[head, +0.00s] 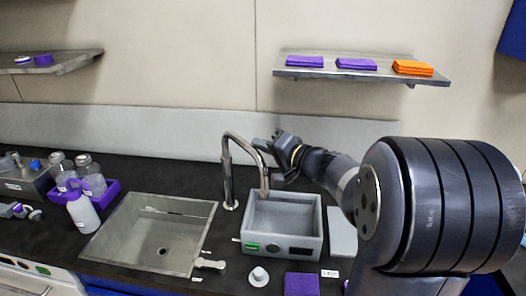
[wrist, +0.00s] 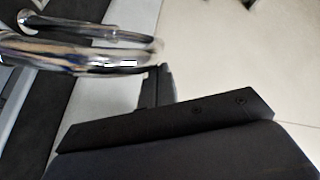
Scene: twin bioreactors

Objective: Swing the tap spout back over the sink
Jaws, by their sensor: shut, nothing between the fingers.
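The chrome tap (head: 229,175) rises from the counter at the right side of the sink (head: 128,230). Its arched spout (head: 264,182) points right, and its tip hangs over the grey box, away from the basin. My gripper (head: 272,146) is beside the upper part of the spout, on its right and partly behind it. It is shut and empty. In the wrist view the shiny spout (wrist: 85,55) runs in from the left, close to the dark gripper finger (wrist: 155,90). I cannot tell whether they touch.
A grey box (head: 283,222) with a green label stands right of the sink. A small lever (head: 209,264), a white knob (head: 258,276) and a purple cloth (head: 301,284) lie in front. Bottles in a purple tray (head: 108,194) stand left. A wall shelf (head: 360,75) hangs above.

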